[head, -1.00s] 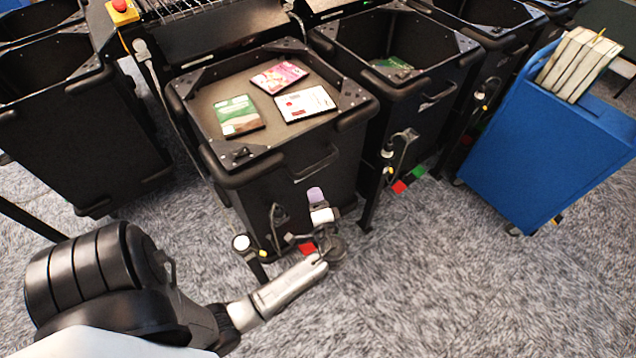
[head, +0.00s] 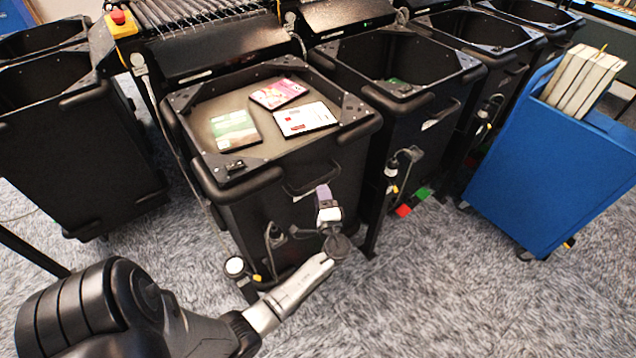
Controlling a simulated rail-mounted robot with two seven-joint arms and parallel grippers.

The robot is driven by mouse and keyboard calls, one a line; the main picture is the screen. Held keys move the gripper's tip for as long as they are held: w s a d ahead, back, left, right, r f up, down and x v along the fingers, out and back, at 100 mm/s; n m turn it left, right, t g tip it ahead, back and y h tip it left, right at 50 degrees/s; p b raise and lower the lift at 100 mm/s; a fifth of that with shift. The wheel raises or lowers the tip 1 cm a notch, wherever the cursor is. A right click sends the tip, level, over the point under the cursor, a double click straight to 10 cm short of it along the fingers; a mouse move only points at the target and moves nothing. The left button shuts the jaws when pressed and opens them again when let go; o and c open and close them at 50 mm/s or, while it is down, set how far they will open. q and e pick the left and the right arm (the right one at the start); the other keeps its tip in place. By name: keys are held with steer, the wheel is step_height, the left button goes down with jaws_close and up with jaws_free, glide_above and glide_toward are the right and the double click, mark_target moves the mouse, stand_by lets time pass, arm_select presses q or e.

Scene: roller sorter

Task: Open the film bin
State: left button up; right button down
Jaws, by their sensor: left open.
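A black bin (head: 256,222) stands in the centre, its raised floor holding a green case (head: 234,131), a pink case (head: 278,93) and a white-and-red case (head: 305,118). No label shows that names it the film bin. A handle (head: 312,187) is on its front face. My left gripper (head: 324,191) is open at the right part of this front, close to the handle. I cannot tell whether it touches the handle. My left arm comes in from the lower left. My right gripper is not in view.
More black bins stand at left (head: 80,160) and right (head: 425,115). A blue cart (head: 545,165) with several pale books (head: 582,80) is at right. A roller conveyor (head: 190,12) and a red button (head: 118,17) are behind. The carpet (head: 430,300) in front is clear.

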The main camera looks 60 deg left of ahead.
mark_target(318, 182)
arm_select(q)
steer(key=shift+x, duration=2.65)
jaws_close()
